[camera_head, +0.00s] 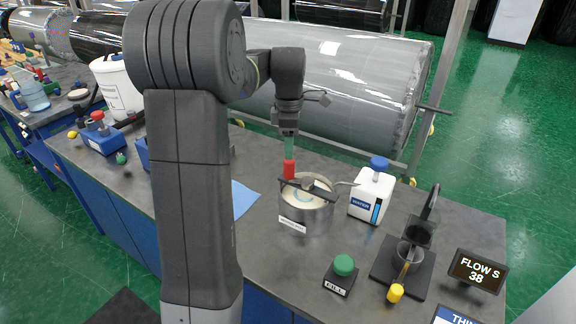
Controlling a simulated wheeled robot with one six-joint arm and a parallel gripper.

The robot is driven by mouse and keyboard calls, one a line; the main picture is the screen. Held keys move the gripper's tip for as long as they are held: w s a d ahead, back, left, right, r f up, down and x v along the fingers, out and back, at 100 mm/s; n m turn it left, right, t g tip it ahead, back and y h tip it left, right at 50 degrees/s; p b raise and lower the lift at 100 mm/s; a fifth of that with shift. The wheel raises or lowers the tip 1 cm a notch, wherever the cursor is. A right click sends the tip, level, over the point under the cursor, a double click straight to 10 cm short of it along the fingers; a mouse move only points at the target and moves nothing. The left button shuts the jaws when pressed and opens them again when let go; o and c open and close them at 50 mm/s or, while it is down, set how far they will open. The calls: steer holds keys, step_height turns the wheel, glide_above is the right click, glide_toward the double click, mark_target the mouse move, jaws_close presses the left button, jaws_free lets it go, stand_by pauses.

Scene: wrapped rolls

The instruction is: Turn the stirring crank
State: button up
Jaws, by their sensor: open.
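The stirring crank is a dark bar (311,186) across the top of a round metal pot (305,214). Its red upright handle (289,169) stands at the bar's left end. Pale cream-coloured contents show in the pot below the bar. My gripper (288,134) is open and points down, above the red handle. A greenish strip shows between the gripper and the handle; I cannot tell whether the fingers touch the handle. My arm column hides part of the bench to the left.
A white WATER container (371,195) with a blue cap stands close right of the pot. A green button (344,265), a dark stand with a cup (410,253) and a FLOW S 38 display (478,272) are nearer right. A large wrapped roll (340,90) lies behind the bench.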

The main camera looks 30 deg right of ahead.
mark_target(289, 166)
step_height(289, 166, down, 8)
steer(key=shift+f+p, duration=0.1)
steer(key=shift+p, duration=0.25)
steer(key=shift+c, duration=0.2)
jaws_close()
